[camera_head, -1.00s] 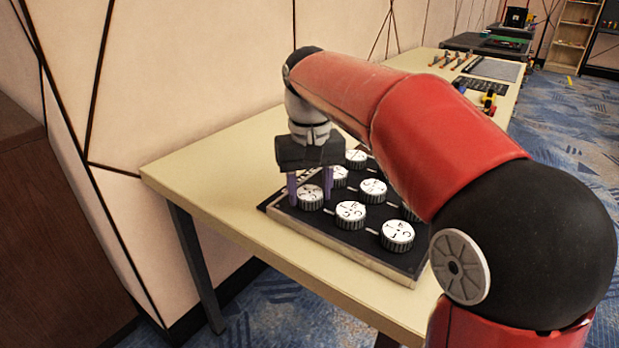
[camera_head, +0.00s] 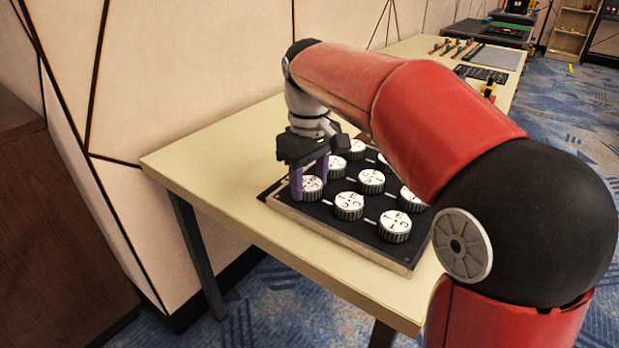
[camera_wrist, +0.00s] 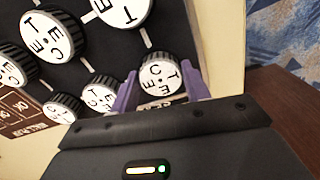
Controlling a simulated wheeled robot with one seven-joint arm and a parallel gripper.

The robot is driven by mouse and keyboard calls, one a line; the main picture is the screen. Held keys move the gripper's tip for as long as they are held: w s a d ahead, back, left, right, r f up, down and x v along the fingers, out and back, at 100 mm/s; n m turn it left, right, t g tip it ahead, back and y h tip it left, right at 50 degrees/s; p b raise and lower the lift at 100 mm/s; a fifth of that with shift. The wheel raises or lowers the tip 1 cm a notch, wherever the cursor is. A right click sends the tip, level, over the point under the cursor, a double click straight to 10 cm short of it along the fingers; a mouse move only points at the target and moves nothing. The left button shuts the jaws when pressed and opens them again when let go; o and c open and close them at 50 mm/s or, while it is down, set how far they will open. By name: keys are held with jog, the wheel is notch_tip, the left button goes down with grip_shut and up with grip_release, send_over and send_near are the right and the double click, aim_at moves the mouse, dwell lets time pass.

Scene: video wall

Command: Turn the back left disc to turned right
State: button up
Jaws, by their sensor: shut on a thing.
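A dark board (camera_head: 288,205) on the table holds several white-topped, ribbed dark discs with letters on their faces. My gripper (camera_head: 310,178) points down at the disc at the board's left corner (camera_head: 312,189). Its purple fingers stand on either side of that disc and are shut on it. In the wrist view, my gripper (camera_wrist: 160,92) has a finger at each side of the same disc (camera_wrist: 160,74), whose lettered face is tilted in the picture. Part of its near side is hidden by my gripper. I cannot tell from its letters which setting it points to.
Neighbouring discs (camera_head: 349,206) (camera_head: 338,167) stand close by, joined by white lines. A brown label (camera_wrist: 22,118) lies on the board in the wrist view. The pale table (camera_head: 225,160) is bare left of the board. A panelled wall (camera_head: 200,60) runs behind it.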

aim_at(309, 184)
jog(key=o, duration=1)
notch_tip(309, 184, up, 8)
jog(key=shift+f, duration=0.1)
